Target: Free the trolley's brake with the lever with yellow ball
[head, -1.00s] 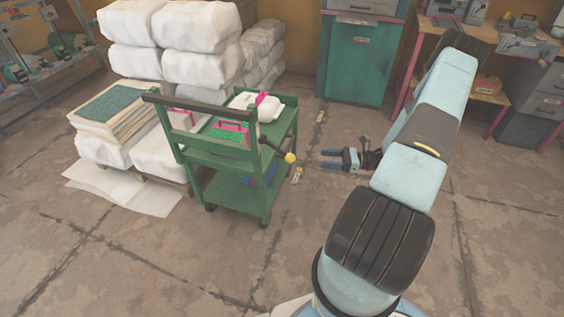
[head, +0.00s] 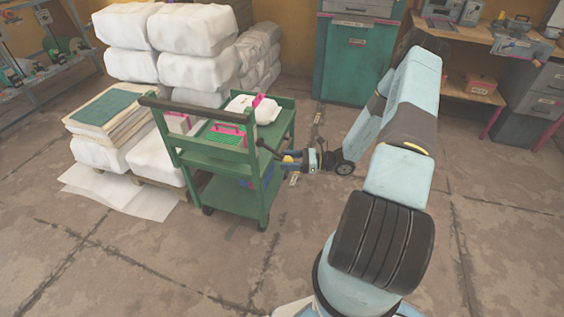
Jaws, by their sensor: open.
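The green trolley (head: 237,190) stands left of my arm, with a dark push handle across its near top. The brake lever (head: 268,149) is a thin dark rod on its right side, slanting down to the right to a yellow ball (head: 288,158). My gripper (head: 285,162) is open at the ball, its fingers pointing left toward the trolley. The fingers partly cover the ball. I cannot tell whether they touch it.
On the trolley's top lie a white bundle (head: 262,112) and a green and pink item (head: 226,138). White wrapped stacks (head: 192,62) stand behind it. A green cabinet (head: 350,62) and a workbench (head: 462,32) are at the back. The floor in front is clear.

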